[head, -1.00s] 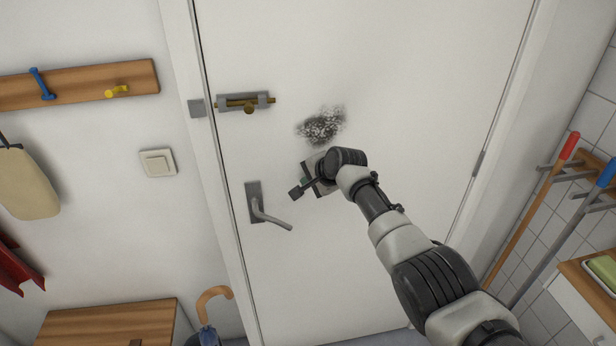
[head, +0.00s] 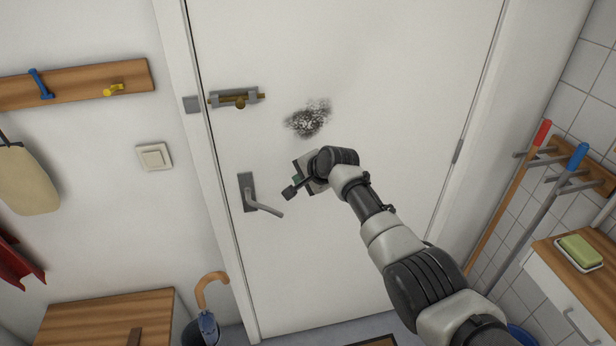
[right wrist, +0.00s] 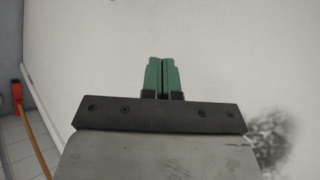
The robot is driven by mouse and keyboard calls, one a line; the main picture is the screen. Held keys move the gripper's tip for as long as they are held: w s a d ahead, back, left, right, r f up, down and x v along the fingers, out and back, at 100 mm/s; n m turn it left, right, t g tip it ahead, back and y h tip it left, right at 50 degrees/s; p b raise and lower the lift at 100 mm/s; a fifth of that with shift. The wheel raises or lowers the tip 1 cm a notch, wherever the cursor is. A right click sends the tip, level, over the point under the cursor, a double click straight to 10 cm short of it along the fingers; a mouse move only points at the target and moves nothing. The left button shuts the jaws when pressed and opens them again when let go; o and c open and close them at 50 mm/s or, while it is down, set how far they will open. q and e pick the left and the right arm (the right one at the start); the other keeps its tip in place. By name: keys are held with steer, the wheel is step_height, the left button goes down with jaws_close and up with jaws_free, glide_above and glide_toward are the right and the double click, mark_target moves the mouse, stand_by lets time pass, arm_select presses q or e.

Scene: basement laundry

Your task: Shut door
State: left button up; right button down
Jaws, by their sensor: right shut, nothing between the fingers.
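The white door (head: 350,50) fills the middle of the head view, with a dark smudge on it. Its left edge lies along the frame with a thin dark line between; I cannot tell whether it is fully shut. A grey lever handle (head: 262,207) sits near that edge, below a brass bolt (head: 238,99). My right gripper (head: 297,180) is in front of the door, right of and slightly above the handle. In the right wrist view its green fingers (right wrist: 161,77) are together and empty, pointing at the door's pale surface (right wrist: 230,50); contact cannot be told. My left gripper is out of view.
A light switch (head: 154,156), coat hooks (head: 75,84), a wooden-topped bench (head: 105,315) and an umbrella (head: 208,320) are on the left. On the right, long-handled tools (head: 515,200) hang on tiles beside a cabinet (head: 575,310) with a green sponge (head: 580,251).

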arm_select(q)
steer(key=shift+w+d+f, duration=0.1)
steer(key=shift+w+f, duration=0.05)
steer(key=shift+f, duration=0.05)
arm_select(e)
steer(key=s+d+r, duration=0.1)
steer(key=s+r, duration=0.4)
steer(key=s, duration=0.1)
steer(key=shift+d+r, duration=0.15)
steer(key=shift+d, duration=0.15)
